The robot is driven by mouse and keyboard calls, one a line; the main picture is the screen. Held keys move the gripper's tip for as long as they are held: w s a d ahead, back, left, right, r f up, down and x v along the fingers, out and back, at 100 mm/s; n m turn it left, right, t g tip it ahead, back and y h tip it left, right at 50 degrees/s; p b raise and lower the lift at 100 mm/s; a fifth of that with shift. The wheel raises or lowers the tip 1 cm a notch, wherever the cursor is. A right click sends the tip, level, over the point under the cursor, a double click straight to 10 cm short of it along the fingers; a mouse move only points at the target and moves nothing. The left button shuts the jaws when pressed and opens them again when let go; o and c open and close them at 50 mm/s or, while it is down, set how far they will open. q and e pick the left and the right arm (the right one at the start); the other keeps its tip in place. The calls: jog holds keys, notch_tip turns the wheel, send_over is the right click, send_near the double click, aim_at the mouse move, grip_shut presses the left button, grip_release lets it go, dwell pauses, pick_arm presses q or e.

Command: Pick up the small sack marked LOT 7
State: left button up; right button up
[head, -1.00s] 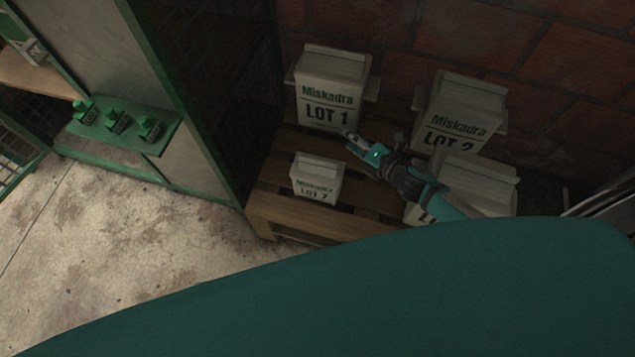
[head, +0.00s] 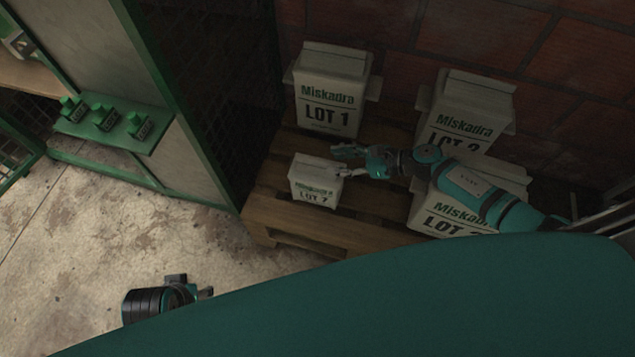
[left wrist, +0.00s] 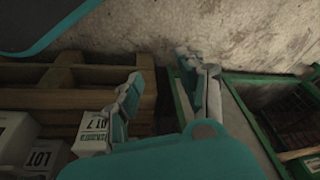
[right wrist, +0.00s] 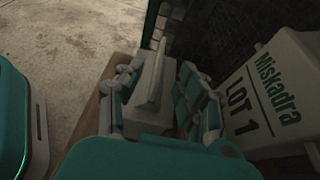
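The small sack marked LOT 7 (head: 314,183) stands upright on a wooden pallet (head: 262,222) in the head view. My right gripper (head: 338,161) is open at the sack's right side, fingertips close to it. In the right wrist view the pale sack (right wrist: 150,92) shows between the spread fingers of my right gripper (right wrist: 160,75); I cannot tell whether they touch it. My left gripper (head: 205,285) is low over the floor, partly hidden by my body. In the left wrist view my left gripper (left wrist: 162,72) is open and empty, with the LOT 7 sack (left wrist: 93,125) beyond it.
A large LOT 1 sack (head: 328,95) stands behind the small sack. A green frame with mesh (head: 185,100) borders the pallet's left. The concrete floor (head: 110,240) is clear.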

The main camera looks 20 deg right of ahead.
aim_at(317, 160)
jog(key=x, duration=0.5)
jog(key=shift+w+a+f+b, duration=0.2)
jog(key=shift+a+b, duration=0.05)
jog(key=shift+b, duration=0.05)
jog(key=shift+w+a+f, duration=0.1)
jog(key=shift+w+a, duration=0.05)
jog(key=shift+a, duration=0.1)
pick_arm(q)
notch_tip(317, 160, up, 2)
jog(key=shift+r, duration=0.1)
pick_arm(e)
jog(key=shift+c, duration=0.2)
grip_shut()
pick_arm(q)
jog(key=shift+s, duration=0.1)
